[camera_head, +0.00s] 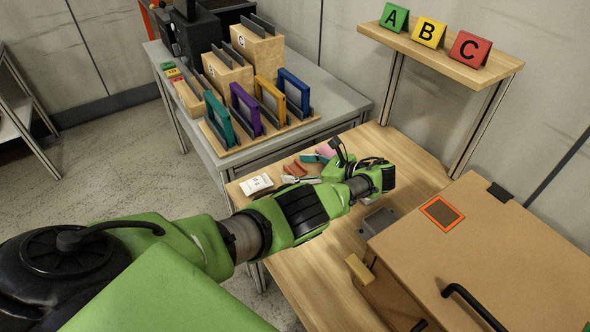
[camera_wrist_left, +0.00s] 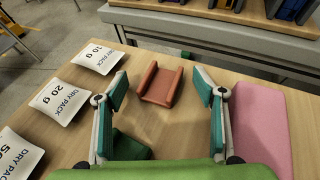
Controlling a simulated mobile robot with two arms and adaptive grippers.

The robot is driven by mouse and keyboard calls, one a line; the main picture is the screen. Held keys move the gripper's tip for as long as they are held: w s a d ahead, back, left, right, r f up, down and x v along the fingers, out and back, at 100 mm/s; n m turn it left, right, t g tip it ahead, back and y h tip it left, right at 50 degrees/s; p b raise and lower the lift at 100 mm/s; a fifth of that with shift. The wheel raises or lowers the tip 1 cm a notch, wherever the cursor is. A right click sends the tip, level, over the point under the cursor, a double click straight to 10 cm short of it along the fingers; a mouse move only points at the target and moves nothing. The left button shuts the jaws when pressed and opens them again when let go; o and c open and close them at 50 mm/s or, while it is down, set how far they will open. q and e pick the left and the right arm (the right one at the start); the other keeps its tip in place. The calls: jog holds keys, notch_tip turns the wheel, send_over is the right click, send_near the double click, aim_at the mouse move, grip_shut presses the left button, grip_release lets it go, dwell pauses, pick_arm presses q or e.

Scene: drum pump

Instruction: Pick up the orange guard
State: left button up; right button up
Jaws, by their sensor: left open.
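The orange guard, a small reddish-orange channel with two raised sides, lies on the wooden table in the left wrist view (camera_wrist_left: 158,88). It also shows in the head view (camera_head: 294,169), partly hidden by my gripper. My left gripper (camera_wrist_left: 163,90) is open and empty, its two teal-padded fingers spread left and right of the guard. The guard appears centred between the fingers, slightly ahead of the tips, with a gap on both sides. My right gripper is in neither view.
A pink block (camera_wrist_left: 260,125) lies close outside the right finger. White dry packs (camera_wrist_left: 58,100) lie to the left. A large brown box (camera_head: 480,230) stands on the table's right. A grey bench (camera_head: 345,103) with coloured frames stands behind.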

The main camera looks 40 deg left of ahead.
aim_at(299, 172)
pick_arm(q)
jog(key=c, duration=1.3)
jog(key=shift+c, duration=0.2)
jog(key=shift+r+p, duration=0.4)
jog(key=shift+r, duration=0.2)
notch_tip(299, 172, up, 3)
jog(key=shift+w+p, duration=0.1)
jog(key=shift+p, duration=0.95)
jog(key=s+d+r+p, duration=0.2)
jog(key=s+r+p, duration=0.1)
jog(key=s+d+r+p, duration=0.3)
jog(key=s+p, duration=0.1)
jog(key=s+d+r+p, duration=0.3)
jog(key=s+p, duration=0.1)
jog(key=shift+s+d, duration=0.2)
jog(key=shift+d, duration=0.05)
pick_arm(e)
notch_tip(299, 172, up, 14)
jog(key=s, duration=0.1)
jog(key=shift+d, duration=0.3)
